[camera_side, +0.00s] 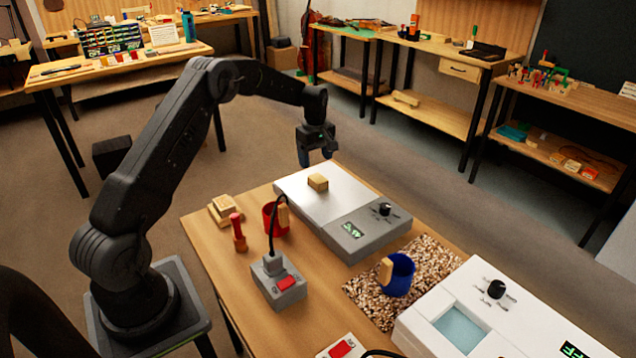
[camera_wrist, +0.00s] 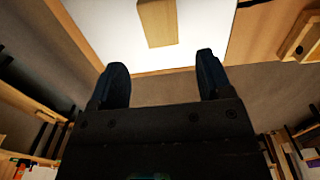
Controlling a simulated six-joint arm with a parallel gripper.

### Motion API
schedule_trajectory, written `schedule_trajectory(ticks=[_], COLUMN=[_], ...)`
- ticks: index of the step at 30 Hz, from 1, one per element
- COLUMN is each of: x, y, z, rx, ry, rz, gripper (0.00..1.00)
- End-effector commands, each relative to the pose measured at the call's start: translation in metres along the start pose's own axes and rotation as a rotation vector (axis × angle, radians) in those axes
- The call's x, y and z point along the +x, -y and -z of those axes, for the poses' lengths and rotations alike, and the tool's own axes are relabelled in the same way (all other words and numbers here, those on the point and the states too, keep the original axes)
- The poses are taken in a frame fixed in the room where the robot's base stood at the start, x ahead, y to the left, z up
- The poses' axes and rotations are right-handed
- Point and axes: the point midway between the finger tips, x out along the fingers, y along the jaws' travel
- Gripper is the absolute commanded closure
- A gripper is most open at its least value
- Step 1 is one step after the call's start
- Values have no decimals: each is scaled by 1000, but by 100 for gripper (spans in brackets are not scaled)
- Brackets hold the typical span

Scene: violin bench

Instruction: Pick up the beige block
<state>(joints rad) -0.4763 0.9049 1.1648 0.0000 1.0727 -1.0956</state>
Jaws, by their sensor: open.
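A beige block (camera_side: 318,182) lies on the white top of a grey scale-like device (camera_side: 346,222) in the side view. In the wrist view the beige block (camera_wrist: 157,22) shows at the top centre, beyond the fingertips. My gripper (camera_side: 316,160) hangs above and behind the far edge of the device, short of the block. In the wrist view my gripper (camera_wrist: 158,75) has its two dark fingers spread apart with nothing between them. The block is apart from the fingers.
A white device (camera_side: 423,320) is at the front right.

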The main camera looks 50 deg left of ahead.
Motion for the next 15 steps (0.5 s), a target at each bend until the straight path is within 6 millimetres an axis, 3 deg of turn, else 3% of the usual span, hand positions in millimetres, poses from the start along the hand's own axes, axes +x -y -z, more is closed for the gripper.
schedule_trajectory(ticks=[8, 15], x=[23, 57], y=[1, 3], z=[-1, -2], rx=[1, 2], ry=[0, 1], rz=[1, 2], gripper=[28, 28])
